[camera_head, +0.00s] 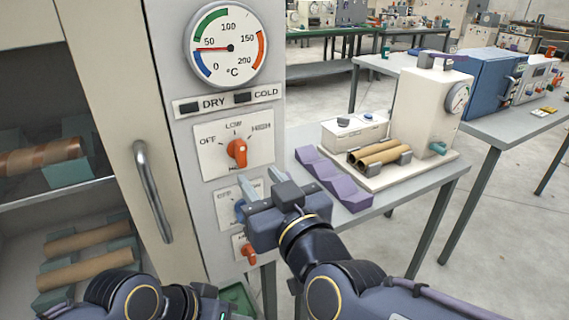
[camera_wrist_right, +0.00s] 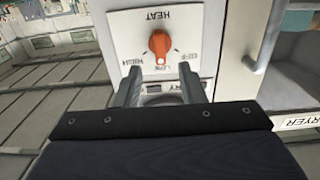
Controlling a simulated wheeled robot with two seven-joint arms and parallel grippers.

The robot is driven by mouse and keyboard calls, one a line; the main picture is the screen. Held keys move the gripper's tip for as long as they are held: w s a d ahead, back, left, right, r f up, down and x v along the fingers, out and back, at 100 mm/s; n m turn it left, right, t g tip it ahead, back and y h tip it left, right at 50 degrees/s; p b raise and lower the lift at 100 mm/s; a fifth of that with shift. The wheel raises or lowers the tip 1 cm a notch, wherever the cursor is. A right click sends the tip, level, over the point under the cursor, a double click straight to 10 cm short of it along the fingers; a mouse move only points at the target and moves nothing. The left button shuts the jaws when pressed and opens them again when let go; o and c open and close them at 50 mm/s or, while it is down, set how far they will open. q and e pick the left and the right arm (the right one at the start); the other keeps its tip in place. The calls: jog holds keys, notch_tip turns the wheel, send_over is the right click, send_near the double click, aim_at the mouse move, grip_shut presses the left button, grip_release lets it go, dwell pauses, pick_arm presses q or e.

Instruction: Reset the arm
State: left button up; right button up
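My right gripper (camera_head: 258,188) is in front of the dryer's control panel, below the heat dial plate. Its fingers are apart with nothing seen between them; they also show in the wrist view (camera_wrist_right: 160,85). The orange heat knob (camera_head: 236,152) is just above the fingertips and shows upside down in the wrist view (camera_wrist_right: 160,43); its pointer is toward LOW. A blue knob (camera_head: 239,211) is beside the gripper, partly hidden. My left arm shows at the bottom left of the head view, but its fingertips are not seen.
The dryer's gauge (camera_head: 228,46) has its red needle near 50. An upright handle (camera_head: 152,190) is on the cabinet door at left. Cardboard tubes (camera_head: 85,268) lie on racks inside. A lower orange knob (camera_head: 249,254) and a table with a winder (camera_head: 425,105) are close to my right arm.

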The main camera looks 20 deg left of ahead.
jog(key=w+d+f+m+g+h+p, duration=0.1)
jog(key=d+f+m+h+p, duration=0.15)
jog(key=d, duration=0.95)
jog(key=w+d+f+m+g+h+p, duration=0.1)
jog(key=w+d+m+h+p, duration=0.15)
jog(key=d, duration=1.05)
jog(key=s+d+f+m+g+h+p, duration=0.2)
jog(key=s+d+f+m, duration=0.1)
jog(key=s+d, duration=0.4)
jog(key=s+d+f+m+g+h+p, duration=0.2)
jog(key=s+d+f+m+h, duration=0.1)
jog(key=s+d+f, duration=0.3)
jog(key=shift+s+d+m, duration=0.3)
jog(key=shift+s+d, duration=0.35)
jog(key=shift+s, duration=0.55)
